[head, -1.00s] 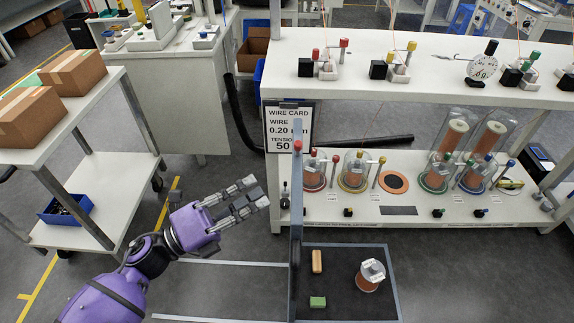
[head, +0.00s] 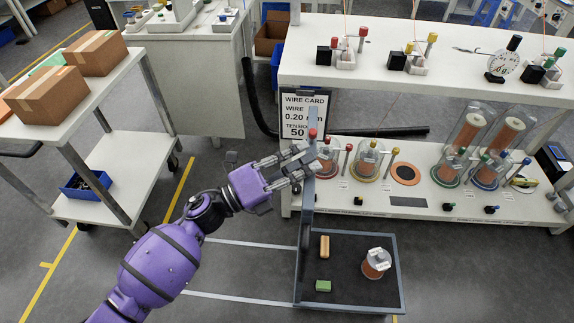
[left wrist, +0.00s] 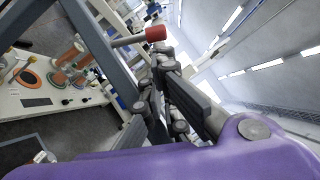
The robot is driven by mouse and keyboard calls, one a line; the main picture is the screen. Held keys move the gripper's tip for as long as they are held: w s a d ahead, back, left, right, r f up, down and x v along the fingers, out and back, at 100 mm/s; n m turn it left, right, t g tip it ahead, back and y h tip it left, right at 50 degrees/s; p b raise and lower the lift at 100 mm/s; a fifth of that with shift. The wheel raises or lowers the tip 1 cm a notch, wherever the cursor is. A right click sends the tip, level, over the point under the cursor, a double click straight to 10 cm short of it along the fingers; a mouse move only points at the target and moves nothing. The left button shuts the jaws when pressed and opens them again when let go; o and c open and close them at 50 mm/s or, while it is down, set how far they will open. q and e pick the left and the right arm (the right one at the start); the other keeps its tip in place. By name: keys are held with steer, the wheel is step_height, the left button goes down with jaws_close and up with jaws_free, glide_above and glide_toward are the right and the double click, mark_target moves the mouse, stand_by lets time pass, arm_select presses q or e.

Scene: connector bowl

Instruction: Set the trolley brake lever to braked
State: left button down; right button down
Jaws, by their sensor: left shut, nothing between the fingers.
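The trolley (head: 401,290) is a low, grey-framed dark platform on the floor with an upright grey frame (head: 306,215) at its left side. A red-tipped lever (head: 312,134) shows at the top of this frame. In the left wrist view its red knob (left wrist: 155,33) sits on a grey rod, just beyond my fingertips. My left gripper (head: 308,158) is shut and empty. In the head view its fingertips overlap the upright, just below the red knob; I cannot tell whether they touch. My right gripper is not in view.
A tan block (head: 325,246), a green block (head: 323,286) and a spool (head: 376,263) are on the trolley. A white shelf bench (head: 420,80) with spools and coloured knobs stands close behind. A cart (head: 110,165) with cartons stands at the left. Some floor between is clear.

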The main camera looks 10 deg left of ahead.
arm_select(q)
steer(key=shift+w+d, duration=0.2)
steer(key=shift+d, duration=0.15)
steer(key=shift+w+r+n+p, duration=0.1)
steer(key=shift+r+n+p, duration=0.35)
steer(key=shift+p, duration=0.4)
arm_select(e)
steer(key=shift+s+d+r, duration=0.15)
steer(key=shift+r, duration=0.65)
arm_select(q)
steer(key=shift+r+y+p, duration=0.15)
steer(key=shift+y+p, duration=0.25)
steer(key=shift+p, duration=0.05)
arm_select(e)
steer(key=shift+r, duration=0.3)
